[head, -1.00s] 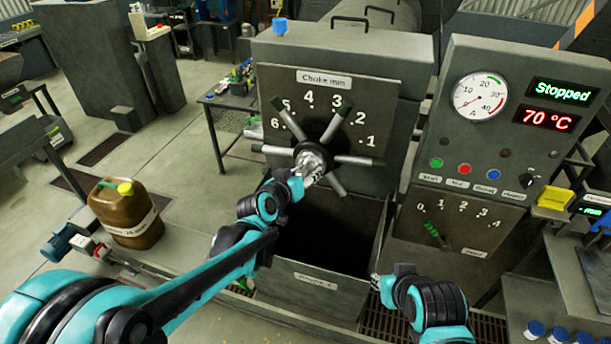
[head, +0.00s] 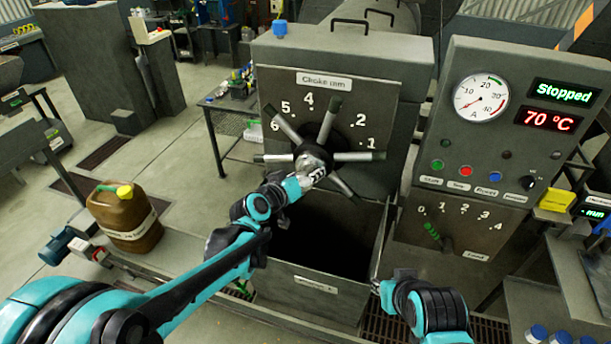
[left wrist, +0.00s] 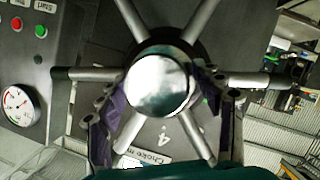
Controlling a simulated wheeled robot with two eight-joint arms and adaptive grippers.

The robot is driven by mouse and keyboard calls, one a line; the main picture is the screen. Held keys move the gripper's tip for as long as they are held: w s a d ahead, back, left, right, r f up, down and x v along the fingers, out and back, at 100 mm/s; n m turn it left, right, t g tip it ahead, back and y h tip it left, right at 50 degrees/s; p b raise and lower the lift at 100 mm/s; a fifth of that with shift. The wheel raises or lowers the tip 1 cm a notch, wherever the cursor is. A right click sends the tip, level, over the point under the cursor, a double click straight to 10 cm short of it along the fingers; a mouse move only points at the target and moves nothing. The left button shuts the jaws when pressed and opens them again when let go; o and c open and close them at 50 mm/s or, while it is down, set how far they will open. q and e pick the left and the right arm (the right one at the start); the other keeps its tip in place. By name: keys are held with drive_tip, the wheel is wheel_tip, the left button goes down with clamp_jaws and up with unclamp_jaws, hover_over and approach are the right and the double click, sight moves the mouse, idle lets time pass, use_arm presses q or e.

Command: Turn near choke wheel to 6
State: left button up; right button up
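The choke wheel (head: 356,157), with several grey spokes around a dark hub, stands on the panel labelled "Choke mm". Numbers ring it; the 6 (head: 275,127) is at its left, and a spoke covers the 3. I cannot make out a pointer. My left gripper (head: 314,167) is at the wheel's centre. In the left wrist view its fingers (left wrist: 160,98) close from both sides around the shiny round hub end (left wrist: 160,84) and seem to touch it. My right gripper (head: 380,288) hangs low at the right of the open bin; its fingers are too small to read.
The control panel (head: 480,140) on the right shows "Stopped" and 70 °C, with a green-handled load lever (head: 433,232) below. An open bin (head: 318,288) lies beneath the wheel. A brown canister (head: 125,217) stands at the left.

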use_arm(q)
drive_tip(key=v, duration=1.2)
drive_tip(key=shift+s+f, duration=0.1)
drive_tip(key=shift+f, duration=0.05)
idle(0.3)
drive_tip(key=s+a+f+g+y+b, duration=0.1)
drive_tip(key=s+a+f+b, duration=0.3)
drive_tip(key=f, duration=0.4)
drive_tip(key=s+a+f+g+y+b, duration=0.2)
drive_tip(key=s+a+f+y+b, duration=0.1)
drive_tip(key=s+f+b, duration=0.3)
drive_tip(key=s+a+f+g+y+b, duration=0.2)
drive_tip(key=s+a+f+b, duration=0.2)
drive_tip(key=s+f, duration=0.5)
drive_tip(key=shift+a+f+y+b, duration=0.4)
drive_tip(key=shift+a+f, duration=0.3)
drive_tip(key=shift+f, duration=0.1)
